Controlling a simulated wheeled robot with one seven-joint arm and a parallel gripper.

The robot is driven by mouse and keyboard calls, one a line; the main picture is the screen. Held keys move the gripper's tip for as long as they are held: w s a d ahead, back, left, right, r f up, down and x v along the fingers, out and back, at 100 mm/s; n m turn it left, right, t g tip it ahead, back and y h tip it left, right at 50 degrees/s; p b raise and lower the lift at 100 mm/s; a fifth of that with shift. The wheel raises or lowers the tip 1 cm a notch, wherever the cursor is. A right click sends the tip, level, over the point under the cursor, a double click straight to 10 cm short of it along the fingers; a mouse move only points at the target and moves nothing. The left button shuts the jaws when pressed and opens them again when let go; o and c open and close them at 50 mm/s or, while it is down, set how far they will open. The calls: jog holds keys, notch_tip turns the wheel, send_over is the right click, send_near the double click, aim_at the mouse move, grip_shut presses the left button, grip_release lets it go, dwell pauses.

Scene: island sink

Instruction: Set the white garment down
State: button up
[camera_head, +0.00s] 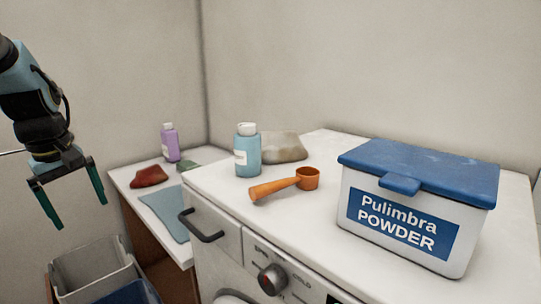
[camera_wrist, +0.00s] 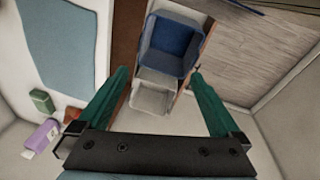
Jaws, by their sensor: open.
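A folded off-white cloth (camera_head: 284,147), which looks like the white garment, lies on top of the washing machine (camera_head: 330,150) behind a teal bottle. The bottle hides its left end. I cannot make out this cloth in the wrist view. My gripper (camera_head: 79,212) is at the left of the head view, pointing down, with its two green fingers spread and nothing between them. It is well apart from the cloth and hangs above the bins. In the wrist view my gripper (camera_wrist: 160,75) is also open and empty.
The teal bottle (camera_head: 247,152), an orange scoop (camera_head: 280,186) and a powder box (camera_head: 415,205) stand on the washer. The lower side table holds a purple bottle (camera_head: 169,142), red cloth (camera_head: 148,176) and blue mat (camera_head: 166,212). A grey bin (camera_wrist: 155,97) and blue bin (camera_wrist: 172,45) sit below.

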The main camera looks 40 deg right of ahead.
jog(key=w+d+r+n+h+b, duration=0.1)
jog(key=d+r, duration=0.1)
jog(key=d, duration=0.5)
jog(key=d+r+n, duration=0.1)
jog(key=d+r, duration=0.2)
jog(key=d, duration=0.4)
jog(key=n+g+h+b, duration=0.2)
jog(key=n+g, duration=0.2)
jog(key=n, duration=0.2)
send_near(282, 133)
jog(key=shift+w+a+f, duration=0.1)
jog(key=shift+w+f, duration=0.1)
jog(key=shift+f, duration=0.5)
jog(key=shift+s+f, duration=0.2)
jog(key=x, duration=0.5)
jog(key=shift+r, duration=0.1)
jog(key=p+x, duration=0.1)
jog(key=x, duration=0.1)
jog(key=p+x, duration=0.1)
jog(key=x, duration=0.1)
jog(key=shift+s+d, duration=0.15)
jog(key=shift+d, duration=0.25)
jog(key=shift+d+f, duration=0.15)
jog(key=shift+f, duration=0.3)
